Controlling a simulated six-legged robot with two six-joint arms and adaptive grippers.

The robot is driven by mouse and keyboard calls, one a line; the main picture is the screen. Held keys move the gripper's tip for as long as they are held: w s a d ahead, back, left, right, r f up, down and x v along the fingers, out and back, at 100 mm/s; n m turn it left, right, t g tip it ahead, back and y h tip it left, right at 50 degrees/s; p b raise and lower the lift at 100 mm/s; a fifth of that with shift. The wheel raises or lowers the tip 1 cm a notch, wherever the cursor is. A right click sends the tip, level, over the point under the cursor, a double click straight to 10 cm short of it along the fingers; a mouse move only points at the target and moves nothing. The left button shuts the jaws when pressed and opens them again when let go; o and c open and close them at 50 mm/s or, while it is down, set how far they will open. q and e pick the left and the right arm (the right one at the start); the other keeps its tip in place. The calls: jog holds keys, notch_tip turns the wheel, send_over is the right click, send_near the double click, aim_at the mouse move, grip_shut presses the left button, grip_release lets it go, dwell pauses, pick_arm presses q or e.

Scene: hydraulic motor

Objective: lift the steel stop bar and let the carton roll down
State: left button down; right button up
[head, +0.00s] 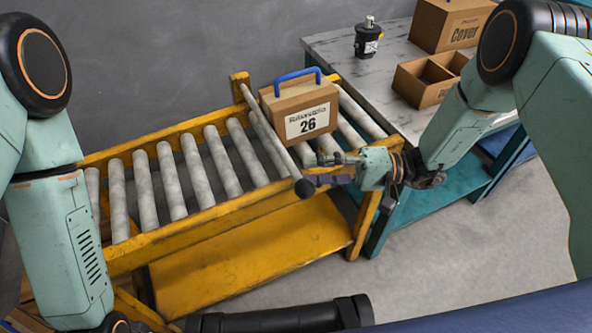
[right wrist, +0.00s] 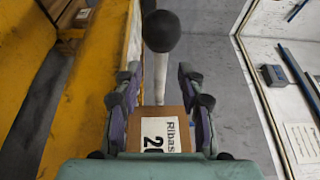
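The carton (head: 301,111), brown with a blue handle and the number 26, stands on the roller conveyor's right part. The steel stop bar (head: 268,132) lies slantwise across the rollers, close along the carton's left side. Its black ball knob (head: 305,188) sticks out past the front rail. My right gripper (head: 325,170) is just right of the knob. In the right wrist view its fingers (right wrist: 160,95) are apart, with the bar (right wrist: 161,75) and knob (right wrist: 161,31) showing in line with the gap; nothing is visibly clamped. My left arm shows, but its gripper does not.
The yellow conveyor frame (head: 210,212) has several free rollers left of the bar. A grey-topped workbench (head: 385,85) at right holds a black motor (head: 368,38), a Cover box (head: 452,22) and an open divided box (head: 428,80).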

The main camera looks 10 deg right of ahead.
aim_at(295, 169)
jog(key=shift+w+a, duration=0.15)
jog(key=shift+a, duration=2.1)
grip_shut()
